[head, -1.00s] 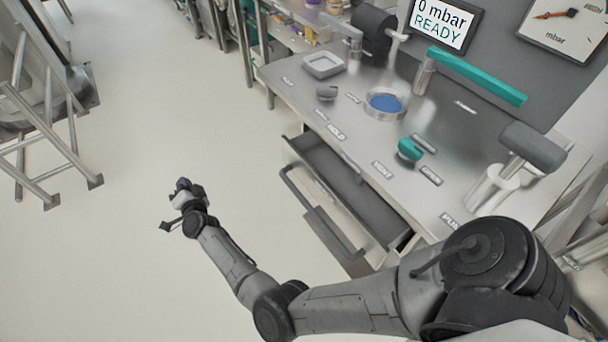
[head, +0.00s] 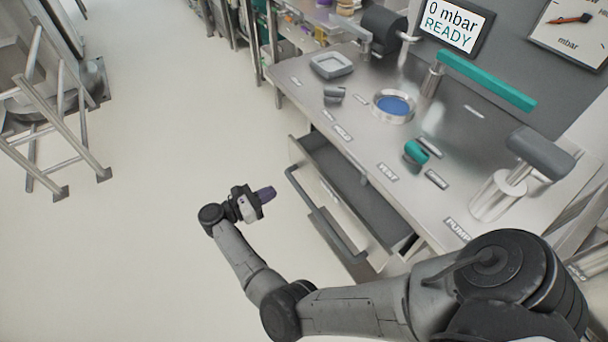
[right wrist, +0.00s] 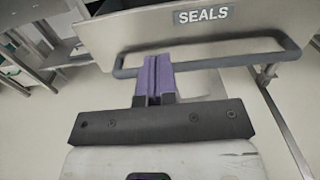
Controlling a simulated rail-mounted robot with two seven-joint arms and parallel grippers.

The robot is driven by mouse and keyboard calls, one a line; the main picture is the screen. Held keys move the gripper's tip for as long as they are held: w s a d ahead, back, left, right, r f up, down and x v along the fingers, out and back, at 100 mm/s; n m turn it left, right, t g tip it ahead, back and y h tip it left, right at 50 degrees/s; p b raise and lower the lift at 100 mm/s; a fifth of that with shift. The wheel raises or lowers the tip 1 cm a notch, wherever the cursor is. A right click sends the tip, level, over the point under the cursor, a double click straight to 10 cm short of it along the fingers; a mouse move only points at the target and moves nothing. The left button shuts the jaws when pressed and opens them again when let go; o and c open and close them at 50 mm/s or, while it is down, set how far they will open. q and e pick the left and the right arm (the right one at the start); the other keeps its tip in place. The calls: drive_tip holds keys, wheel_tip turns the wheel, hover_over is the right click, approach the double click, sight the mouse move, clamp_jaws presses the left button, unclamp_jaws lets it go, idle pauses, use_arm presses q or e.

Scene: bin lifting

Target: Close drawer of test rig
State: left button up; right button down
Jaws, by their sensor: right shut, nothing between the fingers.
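The drawer (head: 306,183) of the steel test rig (head: 440,170) stands pulled out under the worktop, with its dark inside visible. Its grey bar handle (head: 322,218) runs along the front. In the right wrist view the drawer front (right wrist: 150,28) bears a SEALS label, and the handle (right wrist: 275,54) crosses ahead of the fingers. My right gripper (head: 266,194) is shut and empty, with purple fingers pointing towards the handle. In the right wrist view the fingertips (right wrist: 156,62) overlap the handle bar; I cannot tell whether they touch it. My left gripper is not in view.
The worktop holds a grey tray (head: 332,65), a blue-centred round port (head: 394,105), a green knob (head: 416,152) and a green lever (head: 486,80). A screen (head: 455,25) reads 0 mbar READY. A metal frame (head: 55,130) stands at left. The floor between is clear.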

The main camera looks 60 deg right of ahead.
sight(316, 170)
drive_tip(key=x, duration=1.3)
drive_tip(key=shift+d, duration=0.3)
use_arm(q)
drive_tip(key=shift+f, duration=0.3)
use_arm(e)
drive_tip(key=shift+s+d, duration=0.15)
drive_tip(key=shift+d, duration=0.05)
